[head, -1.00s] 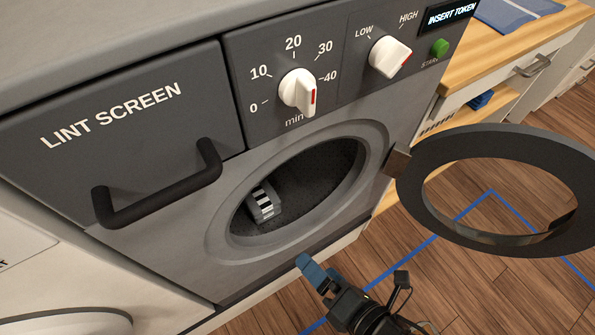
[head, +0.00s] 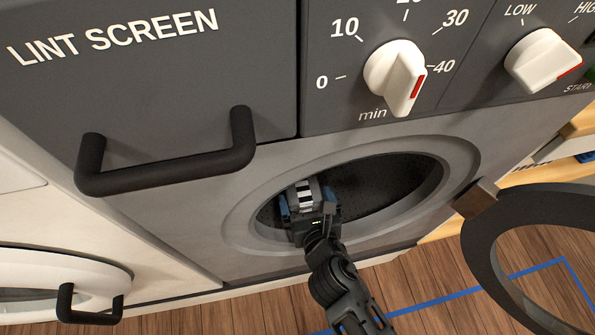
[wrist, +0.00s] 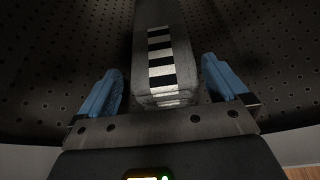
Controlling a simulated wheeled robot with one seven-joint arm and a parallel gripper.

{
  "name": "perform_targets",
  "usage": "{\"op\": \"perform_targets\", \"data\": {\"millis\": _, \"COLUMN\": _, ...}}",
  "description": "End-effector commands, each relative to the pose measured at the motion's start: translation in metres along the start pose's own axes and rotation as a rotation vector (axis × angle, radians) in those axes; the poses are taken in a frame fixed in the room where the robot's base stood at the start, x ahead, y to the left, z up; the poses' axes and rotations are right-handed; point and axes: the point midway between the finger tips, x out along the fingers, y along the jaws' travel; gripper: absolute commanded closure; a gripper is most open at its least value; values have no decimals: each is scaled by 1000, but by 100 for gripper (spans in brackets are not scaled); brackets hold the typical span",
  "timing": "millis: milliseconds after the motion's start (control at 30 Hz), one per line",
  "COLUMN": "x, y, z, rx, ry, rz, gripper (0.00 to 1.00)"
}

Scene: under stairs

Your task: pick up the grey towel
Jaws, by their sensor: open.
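The grey towel (head: 305,188), with a band of black and white stripes, lies inside the dryer drum (head: 385,195) on its left side. My gripper (head: 307,200) reaches through the round door opening, its blue fingers open on either side of the towel. In the wrist view the towel (wrist: 180,65) stands between the two spread fingers (wrist: 161,75), with a gap visible on each side. Its far end runs out of the top of that view. In the head view my gripper hides the towel's near end.
The dryer door (head: 487,245) hangs open at the right. The opening's rim (head: 235,215) surrounds my arm. A white machine (head: 60,275) stands at the left.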

Motion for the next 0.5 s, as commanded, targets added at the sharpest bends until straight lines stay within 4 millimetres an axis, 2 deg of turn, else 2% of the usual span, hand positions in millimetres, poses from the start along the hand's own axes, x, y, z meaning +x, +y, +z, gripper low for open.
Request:
{"op": "perform_targets", "data": {"millis": 167, "x": 11, "y": -1, "z": 0, "rx": 2, "ry": 0, "rz": -1, "gripper": 0}}
{"op": "perform_targets", "data": {"millis": 500, "x": 54, "y": -2, "z": -1, "rx": 1, "ry": 0, "rz": -1, "gripper": 0}}
